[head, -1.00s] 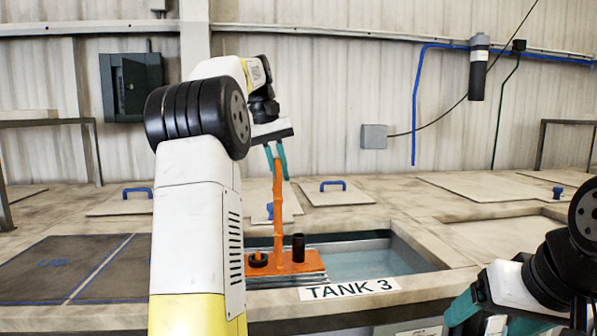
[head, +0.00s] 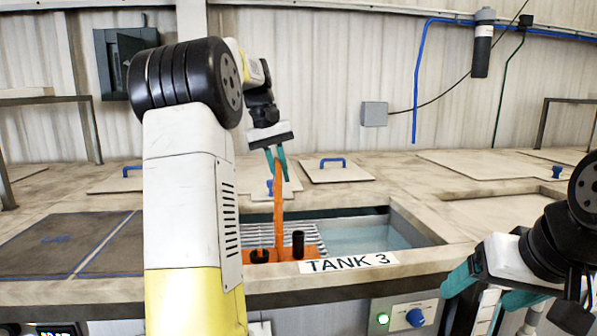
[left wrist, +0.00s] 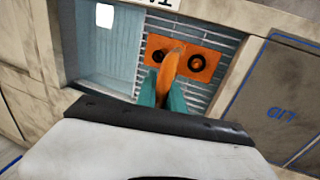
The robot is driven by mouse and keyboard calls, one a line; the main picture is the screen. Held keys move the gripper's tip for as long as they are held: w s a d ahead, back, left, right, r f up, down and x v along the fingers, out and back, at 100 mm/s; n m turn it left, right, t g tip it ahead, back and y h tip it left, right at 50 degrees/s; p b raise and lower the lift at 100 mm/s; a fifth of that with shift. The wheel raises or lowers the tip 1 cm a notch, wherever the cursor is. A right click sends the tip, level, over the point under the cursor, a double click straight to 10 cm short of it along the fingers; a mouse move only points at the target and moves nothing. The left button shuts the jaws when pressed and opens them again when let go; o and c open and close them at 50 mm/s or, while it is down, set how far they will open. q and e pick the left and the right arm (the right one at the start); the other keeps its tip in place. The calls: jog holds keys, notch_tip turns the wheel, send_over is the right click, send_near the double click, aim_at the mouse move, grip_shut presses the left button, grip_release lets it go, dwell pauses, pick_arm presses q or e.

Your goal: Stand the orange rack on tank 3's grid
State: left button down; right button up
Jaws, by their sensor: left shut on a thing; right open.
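The orange rack (head: 279,222) has a tall upright handle and a flat base carrying two dark round parts. My left gripper (head: 276,170) is shut on the top of its handle. The rack hangs upright at the left part of tank 3 (head: 430,236), behind the TANK 3 label. The slatted grid (head: 310,232) shows beside and behind the base. In the left wrist view the rack base (left wrist: 199,62) lies over the grid (left wrist: 226,40); I cannot tell whether it touches. My right gripper (head: 480,290) is open and empty at the lower right.
Water (head: 365,238) fills the tank's right part, without grid. A dark panel with blue lines (head: 60,245) lies to the left. A lid with a blue handle (head: 335,172) lies behind. A control panel with a blue knob (head: 414,317) is on the front.

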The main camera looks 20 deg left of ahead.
pick_arm(q)
jog(key=c, duration=1.5)
grip_release()
jog(key=shift+f, duration=0.1)
jog(key=shift+o, duration=0.2)
jog(key=v, duration=1.2)
jog(key=shift+s+d, duration=0.1)
jog(key=s+d+f+m+t, duration=0.3)
jog(key=s+d+f, duration=0.1)
jog(key=s+d, duration=0.55)
jog(key=s+d+f+m+t, duration=0.1)
jog(key=s+d+f, duration=0.2)
jog(key=s+f, duration=0.4)
jog(key=s+d+f+m+t, duration=0.1)
jog(key=s+d+f, duration=0.2)
jog(key=s+f, duration=0.4)
jog(key=shift+f+m, duration=0.4)
jog(key=shift+f, duration=0.2)
